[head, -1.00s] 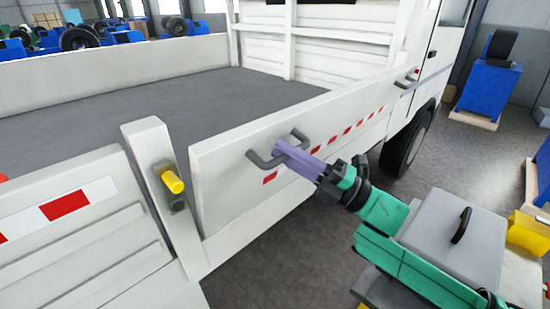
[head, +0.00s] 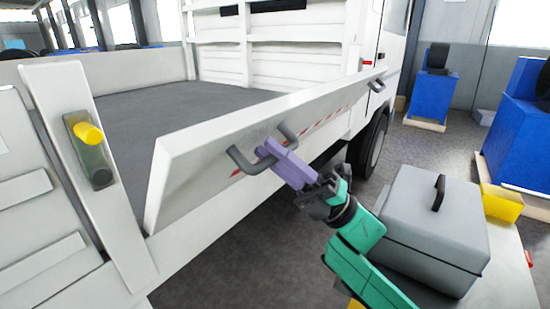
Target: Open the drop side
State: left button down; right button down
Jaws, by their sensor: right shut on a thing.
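The white drop side (head: 200,165) of the truck bed is tilted outward, its near end standing apart from the corner post (head: 85,170). A grey handle (head: 242,160) sticks out from its outer face. My right gripper (head: 268,152) is shut on this handle, its purple fingers around the bar. A second grey handle (head: 376,85) sits farther along the panel near the cab. A yellow-knobbed latch (head: 90,135) is on the corner post. My left gripper is not in view.
A grey case (head: 435,228) with a black handle sits right of my right arm. A yellow bin (head: 502,202) and blue machines (head: 515,135) stand farther right. The truck's wheel (head: 370,145) is beyond the panel. Dark floor lies below the drop side.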

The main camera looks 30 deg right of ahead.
jog(key=c, duration=0.8)
grip_release()
jog(key=shift+a, duration=0.1)
